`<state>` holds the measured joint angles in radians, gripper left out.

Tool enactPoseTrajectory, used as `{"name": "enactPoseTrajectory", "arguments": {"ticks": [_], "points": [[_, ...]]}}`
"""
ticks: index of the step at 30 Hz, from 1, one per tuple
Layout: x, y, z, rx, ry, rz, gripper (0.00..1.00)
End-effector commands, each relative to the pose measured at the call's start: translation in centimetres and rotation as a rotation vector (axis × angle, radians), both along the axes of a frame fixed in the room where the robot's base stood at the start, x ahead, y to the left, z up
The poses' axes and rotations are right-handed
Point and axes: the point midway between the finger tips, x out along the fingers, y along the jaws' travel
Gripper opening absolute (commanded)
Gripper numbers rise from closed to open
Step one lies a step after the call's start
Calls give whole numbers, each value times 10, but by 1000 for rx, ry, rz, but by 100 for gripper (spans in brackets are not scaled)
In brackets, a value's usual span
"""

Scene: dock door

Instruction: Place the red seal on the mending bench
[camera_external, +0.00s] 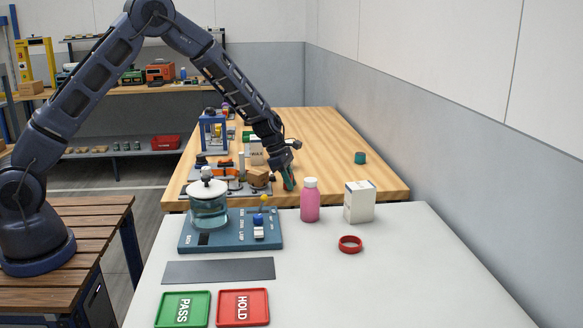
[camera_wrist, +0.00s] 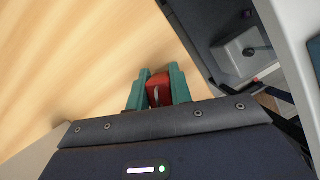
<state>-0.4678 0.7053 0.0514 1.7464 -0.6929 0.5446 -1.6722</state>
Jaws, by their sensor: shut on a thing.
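My gripper (camera_external: 288,180) has teal fingers and hangs near the front edge of the wooden-topped bench (camera_external: 325,140), probably the mending bench. In the wrist view, my gripper (camera_wrist: 157,91) is shut on a small red thing (camera_wrist: 159,96) with a pale mark, which looks like the red seal. Its lower part is hidden by the gripper body. The wood surface (camera_wrist: 70,60) shows behind the fingers; I cannot tell whether the red thing touches it. A separate red ring (camera_external: 350,244) lies on the white table.
A teal cup (camera_external: 360,158) stands right. The white table (camera_external: 420,275) holds a pink bottle (camera_external: 310,202), a white box (camera_external: 359,202) and a glass jar (camera_external: 208,207).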

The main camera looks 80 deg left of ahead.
Motion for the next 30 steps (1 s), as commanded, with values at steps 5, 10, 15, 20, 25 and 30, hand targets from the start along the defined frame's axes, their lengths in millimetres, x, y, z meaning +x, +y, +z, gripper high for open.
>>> {"name": "enactPoseTrajectory", "arguments": {"ticks": [5,10,15,20,25,30], "points": [[0,0,0,0,0,0,0],[0,0,-2,0,0,-1,33],[0,0,-2,0,0,-1,43],[0,0,-2,0,0,-1,43],[-2,2,8,2,-1,1,43],[-12,6,35,3,-2,0,43]]}}
